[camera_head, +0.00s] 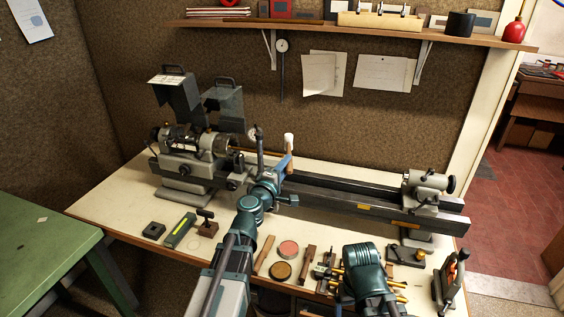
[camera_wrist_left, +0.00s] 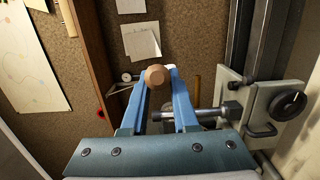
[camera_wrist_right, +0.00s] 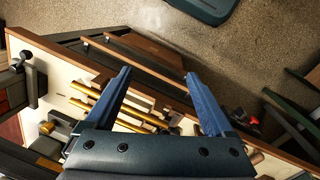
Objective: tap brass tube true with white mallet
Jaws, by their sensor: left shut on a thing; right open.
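My left gripper (camera_head: 284,165) is shut on the white mallet (camera_head: 289,140) over the lathe bed, and the mallet's pale head stands above the fingers. In the left wrist view the round wooden end of the mallet (camera_wrist_left: 157,75) shows between the blue fingertips (camera_wrist_left: 160,82). A thin brass tube (camera_head: 238,149) sticks out rightward from the lathe's chuck end, left of the mallet; its far end is hidden. My right gripper (camera_wrist_right: 160,78) is open and empty at the bench's front edge. Its fingers are hidden behind its wrist in the head view.
The lathe headstock (camera_head: 207,146) stands left and the tailstock (camera_head: 424,188) right. Several brass rods (camera_wrist_right: 145,112) lie near my right gripper. Round tins (camera_head: 281,270) and small tools lie along the bench front. A shelf (camera_head: 350,27) hangs above; a green table (camera_head: 40,250) stands left.

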